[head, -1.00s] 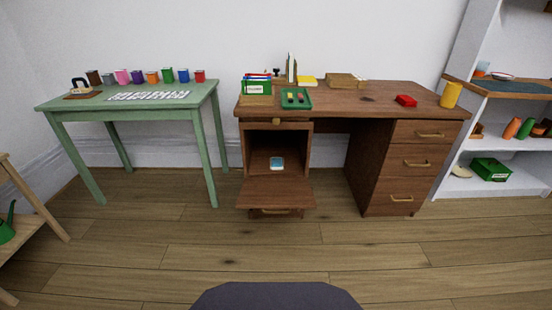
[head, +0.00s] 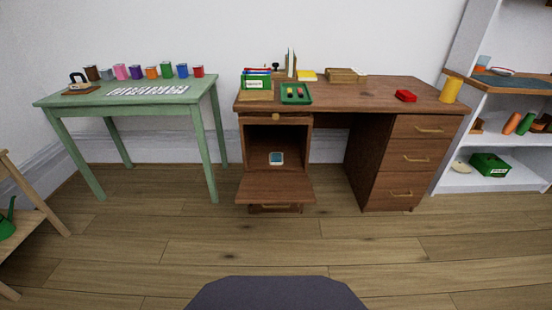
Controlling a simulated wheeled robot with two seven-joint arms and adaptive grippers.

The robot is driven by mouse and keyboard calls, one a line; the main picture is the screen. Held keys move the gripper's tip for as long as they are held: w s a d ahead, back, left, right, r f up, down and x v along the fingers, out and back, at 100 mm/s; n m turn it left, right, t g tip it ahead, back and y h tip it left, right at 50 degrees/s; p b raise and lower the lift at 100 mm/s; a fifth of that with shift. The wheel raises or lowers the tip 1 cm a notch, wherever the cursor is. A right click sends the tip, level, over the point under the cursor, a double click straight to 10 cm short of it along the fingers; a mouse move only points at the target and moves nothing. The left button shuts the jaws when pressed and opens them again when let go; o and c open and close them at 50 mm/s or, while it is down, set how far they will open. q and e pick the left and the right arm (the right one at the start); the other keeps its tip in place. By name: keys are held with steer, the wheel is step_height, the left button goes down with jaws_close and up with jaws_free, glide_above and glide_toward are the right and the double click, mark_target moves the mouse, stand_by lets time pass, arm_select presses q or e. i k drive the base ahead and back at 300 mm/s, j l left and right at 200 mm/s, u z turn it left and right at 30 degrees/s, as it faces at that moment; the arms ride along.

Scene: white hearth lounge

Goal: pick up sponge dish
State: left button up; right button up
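A small white dish with a blue inside (head: 276,158), which looks like the sponge dish, sits inside the open left compartment of the brown desk (head: 340,92). It is small in view, so its contents are hard to make out. The compartment's door (head: 275,188) is folded down in front of it. Neither of my grippers is in view.
A green table (head: 130,105) with several coloured cups stands to the left. A white shelf (head: 505,130) is at the right. A wooden stand (head: 30,195) is at the left edge. The wooden floor (head: 200,245) before the desk is clear.

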mark_target(275, 159)
steer(key=i+l, duration=0.2)
steer(key=l, duration=0.15)
steer(key=i+l, duration=0.45)
steer(key=l, duration=0.25)
steer(key=i+l+u, duration=0.1)
steer(key=l, duration=0.25)
steer(key=i+l, duration=0.3)
